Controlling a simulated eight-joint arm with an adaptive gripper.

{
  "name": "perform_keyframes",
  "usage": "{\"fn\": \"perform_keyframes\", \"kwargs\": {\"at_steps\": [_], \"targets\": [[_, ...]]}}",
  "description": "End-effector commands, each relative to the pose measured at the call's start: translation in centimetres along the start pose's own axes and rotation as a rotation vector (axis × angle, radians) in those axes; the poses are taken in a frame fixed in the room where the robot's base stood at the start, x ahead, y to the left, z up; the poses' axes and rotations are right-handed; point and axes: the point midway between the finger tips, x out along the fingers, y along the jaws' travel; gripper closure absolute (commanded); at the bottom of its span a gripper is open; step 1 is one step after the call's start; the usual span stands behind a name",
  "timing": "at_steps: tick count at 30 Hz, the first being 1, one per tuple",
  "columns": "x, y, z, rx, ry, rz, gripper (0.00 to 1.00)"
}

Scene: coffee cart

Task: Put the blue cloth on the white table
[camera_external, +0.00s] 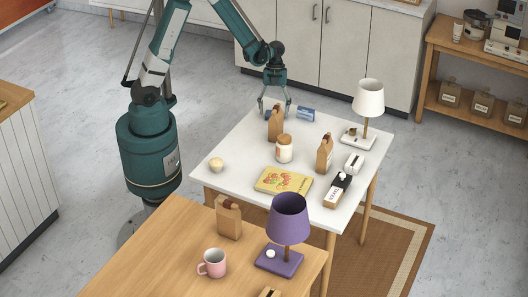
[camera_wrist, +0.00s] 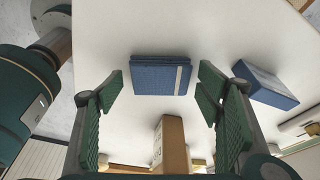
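The blue cloth (camera_wrist: 160,75) is a folded dark blue rectangle with a pale stripe near its right end. In the wrist view it lies flat on the white table (camera_wrist: 105,30), ahead of and between my fingers. In the external view it is mostly hidden behind my gripper (camera_external: 275,107) and a brown bag. The white table (camera_external: 235,150) stands in the middle of the external view. My gripper is over its far left part, pointing down, fingers wide apart. In the wrist view my gripper (camera_wrist: 160,88) is open, with nothing held between the fingers.
A brown bag (camera_external: 275,124) stands close to my gripper. A blue box (camera_external: 305,114) lies to the right. A jar (camera_external: 284,150), another bag (camera_external: 325,153), a yellow box (camera_external: 283,181) and a white lamp (camera_external: 368,100) also stand on the table. Its left front is fairly clear.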

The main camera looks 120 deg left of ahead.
Motion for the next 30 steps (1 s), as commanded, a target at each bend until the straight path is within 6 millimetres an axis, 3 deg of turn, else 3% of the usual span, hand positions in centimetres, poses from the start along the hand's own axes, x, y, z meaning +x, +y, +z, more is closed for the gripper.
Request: {"fn": "perform_keyframes", "kwargs": {"at_steps": [17, 30], "targets": [[-0.9, 0.0, -0.1, 0.000, 0.000, 0.000, 0.34], [-7.2, 0.0, -0.2, -0.001, 0.000, 0.000, 0.34]]}}
